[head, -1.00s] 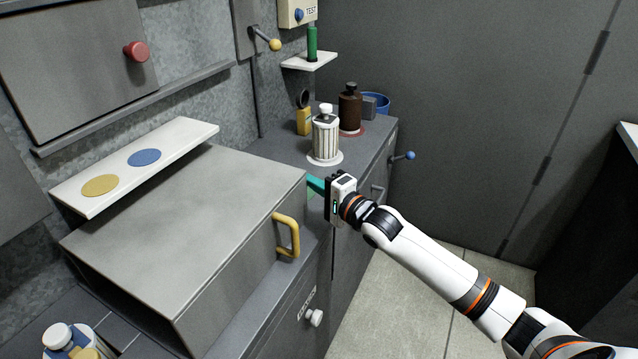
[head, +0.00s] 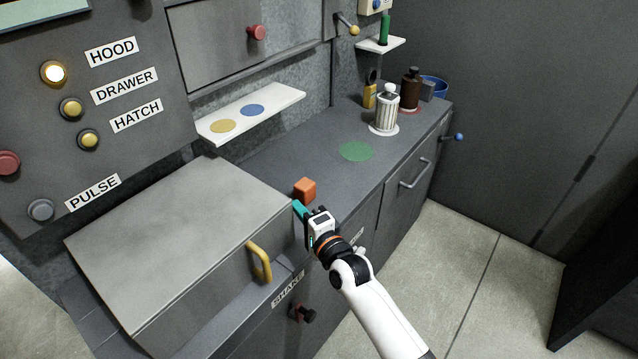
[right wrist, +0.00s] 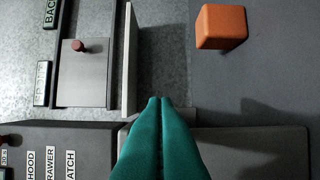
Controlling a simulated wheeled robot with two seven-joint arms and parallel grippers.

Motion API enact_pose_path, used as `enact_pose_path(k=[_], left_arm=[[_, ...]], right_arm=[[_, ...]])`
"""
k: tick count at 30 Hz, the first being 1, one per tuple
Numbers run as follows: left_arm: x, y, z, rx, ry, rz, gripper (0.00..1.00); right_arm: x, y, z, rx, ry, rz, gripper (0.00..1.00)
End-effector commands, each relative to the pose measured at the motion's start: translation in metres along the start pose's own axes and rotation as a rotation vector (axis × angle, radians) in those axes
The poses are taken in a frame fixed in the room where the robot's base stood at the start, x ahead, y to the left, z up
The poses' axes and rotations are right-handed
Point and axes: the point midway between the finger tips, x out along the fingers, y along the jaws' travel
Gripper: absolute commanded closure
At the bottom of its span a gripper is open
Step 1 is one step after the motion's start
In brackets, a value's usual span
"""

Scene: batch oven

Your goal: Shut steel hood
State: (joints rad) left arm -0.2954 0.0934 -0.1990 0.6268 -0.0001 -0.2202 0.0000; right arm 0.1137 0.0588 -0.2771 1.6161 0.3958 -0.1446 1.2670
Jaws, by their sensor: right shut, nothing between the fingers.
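The steel hood (head: 180,248) is a grey box on the counter in the head view, with a yellow handle (head: 260,262) on its front. It stands below the button panel, left of the shelf. My right gripper (head: 300,209) has teal fingers, shut and empty, at the hood's right end near the front corner. Contact with the hood cannot be told for sure. The shut fingertips also show in the right wrist view (right wrist: 160,100). What is under the hood is hidden. My left gripper is not in view.
An orange cube (head: 305,189) sits on the counter just behind my right gripper; it also shows in the right wrist view (right wrist: 220,27). A shelf (head: 250,113) is above. The HOOD lamp (head: 54,73) glows. A striped canister (head: 385,112) and brown bottle (head: 411,92) stand farther right.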

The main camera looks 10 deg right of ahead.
Motion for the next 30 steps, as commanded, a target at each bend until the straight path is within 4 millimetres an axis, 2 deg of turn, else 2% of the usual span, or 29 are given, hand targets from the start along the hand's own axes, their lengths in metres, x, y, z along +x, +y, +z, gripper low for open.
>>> enact_pose_path(k=[1,3,10,18,30], left_arm=[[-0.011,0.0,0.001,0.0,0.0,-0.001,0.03],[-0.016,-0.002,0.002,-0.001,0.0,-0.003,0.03],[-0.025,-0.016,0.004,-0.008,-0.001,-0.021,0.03],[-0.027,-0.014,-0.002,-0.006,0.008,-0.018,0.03],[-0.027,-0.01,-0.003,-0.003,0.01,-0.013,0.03]], right_arm=[[-0.004,0.005,-0.015,0.008,0.003,-0.001,1.0],[-0.009,0.004,-0.028,0.006,0.003,-0.001,1.0],[-0.019,0.001,-0.057,0.002,0.003,-0.002,1.0],[-0.023,-0.002,-0.067,0.001,0.005,-0.004,1.0],[-0.022,-0.004,-0.067,0.002,0.008,-0.009,1.0]])
